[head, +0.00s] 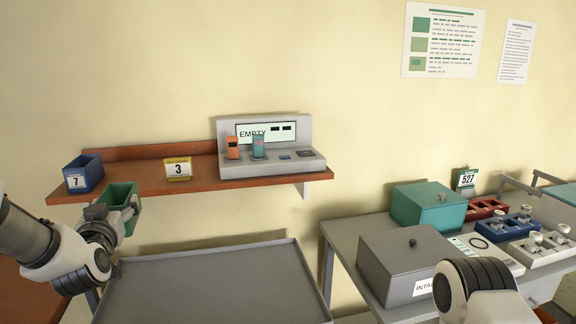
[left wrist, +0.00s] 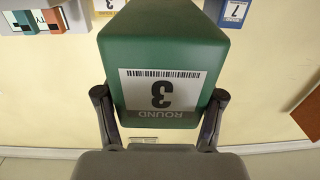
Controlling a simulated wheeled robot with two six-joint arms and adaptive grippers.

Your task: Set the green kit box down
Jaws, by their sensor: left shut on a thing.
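My left gripper (head: 116,216) is shut on the green kit box (head: 123,196). In the head view the box is held just in front of the left part of the wooden shelf (head: 140,178), partly hidden by the gripper. In the left wrist view the green kit box (left wrist: 165,50) sits between the two fingers, its white label reading "ROUND 3" upside down. Whether the box touches the shelf edge I cannot tell. My right gripper is out of view; only part of that arm shows.
A blue box marked 7 (head: 84,173) stands at the shelf's left end. A grey device reading "EMPTY" (head: 270,160) fills its right end. Below is a bare grey tray top (head: 215,285). The right table holds a grey box (head: 408,264), a teal box (head: 428,206) and racks.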

